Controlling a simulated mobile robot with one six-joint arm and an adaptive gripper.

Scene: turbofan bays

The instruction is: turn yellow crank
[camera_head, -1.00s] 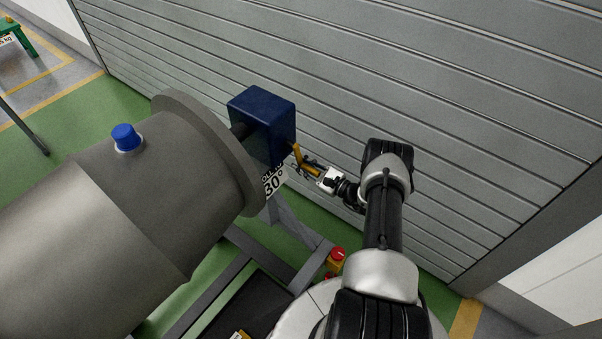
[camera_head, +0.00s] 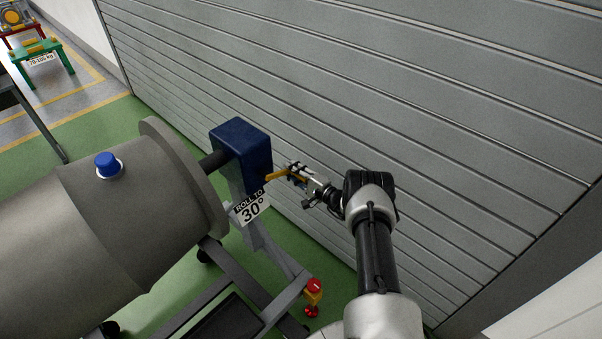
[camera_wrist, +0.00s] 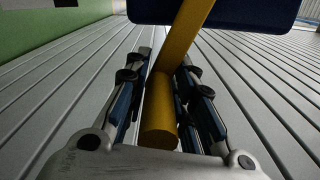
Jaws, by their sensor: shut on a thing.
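The yellow crank (camera_head: 277,175) sticks out from the right side of a dark blue gearbox (camera_head: 240,150) on the engine stand. In the wrist view the yellow crank (camera_wrist: 182,45) runs from the blue box down to a round handle (camera_wrist: 159,115). My gripper (camera_head: 295,174) is at the crank's outer end. In the wrist view my gripper (camera_wrist: 160,95) has its two fingers on either side of the handle, shut on it. A sign (camera_head: 251,207) below the gearbox reads "ROLL TO 30°".
A grey engine cylinder (camera_head: 95,220) with a blue cap (camera_head: 108,165) lies left of the gearbox. A slatted grey shutter wall (camera_head: 400,100) stands close behind my arm. Green floor lies around the stand.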

